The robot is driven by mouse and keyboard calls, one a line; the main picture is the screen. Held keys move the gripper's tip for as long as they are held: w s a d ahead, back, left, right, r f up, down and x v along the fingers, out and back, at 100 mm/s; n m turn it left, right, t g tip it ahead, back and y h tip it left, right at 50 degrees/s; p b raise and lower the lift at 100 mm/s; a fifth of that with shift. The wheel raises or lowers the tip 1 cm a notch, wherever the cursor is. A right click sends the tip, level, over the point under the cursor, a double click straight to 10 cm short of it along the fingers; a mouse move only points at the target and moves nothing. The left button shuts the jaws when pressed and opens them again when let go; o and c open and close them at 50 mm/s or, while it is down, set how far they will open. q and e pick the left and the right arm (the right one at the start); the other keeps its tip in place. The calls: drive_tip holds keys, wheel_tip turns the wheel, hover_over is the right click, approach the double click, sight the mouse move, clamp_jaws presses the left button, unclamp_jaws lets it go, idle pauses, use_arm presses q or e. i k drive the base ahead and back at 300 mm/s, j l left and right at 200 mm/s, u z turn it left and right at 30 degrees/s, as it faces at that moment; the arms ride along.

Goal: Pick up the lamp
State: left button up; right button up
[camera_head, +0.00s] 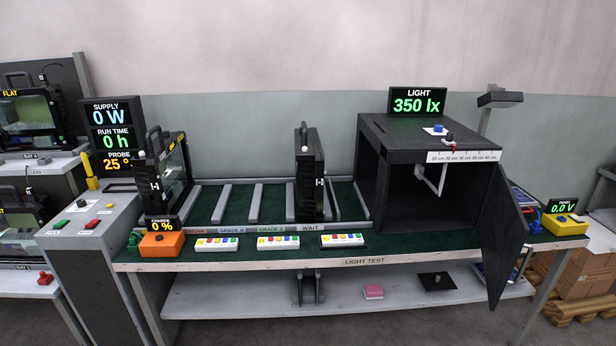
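Two black floodlight lamps marked H stand upright on the green-topped bench. One lamp (310,178) stands edge-on in the slot behind the WAIT label, with a handle on top. The other lamp (153,185) stands at the left end of the bench, with a glass face turned right and a handle on top. An orange box (161,244) with a CHARGE 0 % display is in front of it. I cannot tell which one the task means. Neither of my grippers shows in the head view.
A black test box (398,128) stands at the right, its door (509,230) swung open toward the front. Grey dividers (254,203) split the bench into slots, empty left of the WAIT lamp. Button strips (278,242) line the front edge. A yellow meter (565,224) sits far right.

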sight(309, 157)
drive_tip(key=i+j+u, duration=0.2)
drive_tip(key=i+j, duration=0.3)
drive_tip(key=i+j+u, duration=0.2)
drive_tip(key=i+j, duration=0.2)
drive_tip(key=i, duration=0.25)
